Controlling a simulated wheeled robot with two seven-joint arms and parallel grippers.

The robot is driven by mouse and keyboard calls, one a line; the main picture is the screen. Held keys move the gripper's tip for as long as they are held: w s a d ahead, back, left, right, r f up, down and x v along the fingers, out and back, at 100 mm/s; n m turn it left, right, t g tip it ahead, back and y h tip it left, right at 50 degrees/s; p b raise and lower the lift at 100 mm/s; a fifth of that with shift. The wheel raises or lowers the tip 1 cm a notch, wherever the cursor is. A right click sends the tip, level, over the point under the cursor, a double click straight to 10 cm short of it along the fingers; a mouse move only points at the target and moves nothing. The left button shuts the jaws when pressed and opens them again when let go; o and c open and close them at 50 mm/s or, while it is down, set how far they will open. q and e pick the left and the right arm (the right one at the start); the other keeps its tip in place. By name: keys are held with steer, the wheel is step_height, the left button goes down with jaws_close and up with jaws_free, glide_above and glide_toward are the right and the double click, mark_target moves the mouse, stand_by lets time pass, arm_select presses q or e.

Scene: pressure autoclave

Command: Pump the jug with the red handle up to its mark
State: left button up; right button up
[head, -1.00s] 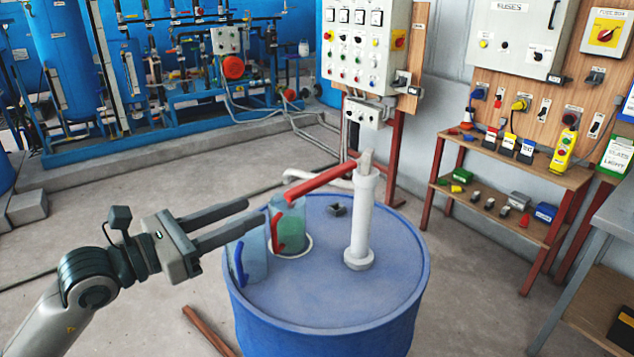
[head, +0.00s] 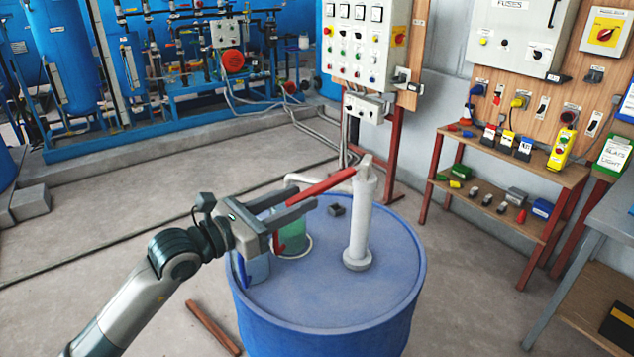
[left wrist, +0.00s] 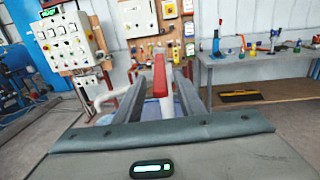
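A white hand pump (head: 360,225) stands on the blue drum (head: 335,305). Its red lever (head: 328,184) slopes down to the left from the pump top. My left gripper (head: 300,204) is open at the lever's free end. In the left wrist view, the red lever (left wrist: 160,78) lies between the spread fingers, with gaps at both sides. The jug with the red handle (head: 296,232) stands on the drum behind my gripper, with green inside. Its upper part is hidden and its mark cannot be made out. A jug with a blue handle (head: 257,270) stands in front of it. My right gripper is not in view.
The pump's white spout (head: 303,178) reaches left above the red-handled jug. A small dark block (head: 336,210) lies on the drum top. A control panel (head: 363,45) stands behind, and a wooden shelf (head: 500,215) is at the right. Floor left of the drum is mostly clear.

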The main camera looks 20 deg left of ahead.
mark_target(317, 186)
arm_select(q)
steer(key=p+x, duration=0.1)
steer(key=x, duration=0.5)
steer(key=shift+p, duration=0.35)
steer(key=shift+c, duration=0.6)
jaws_close()
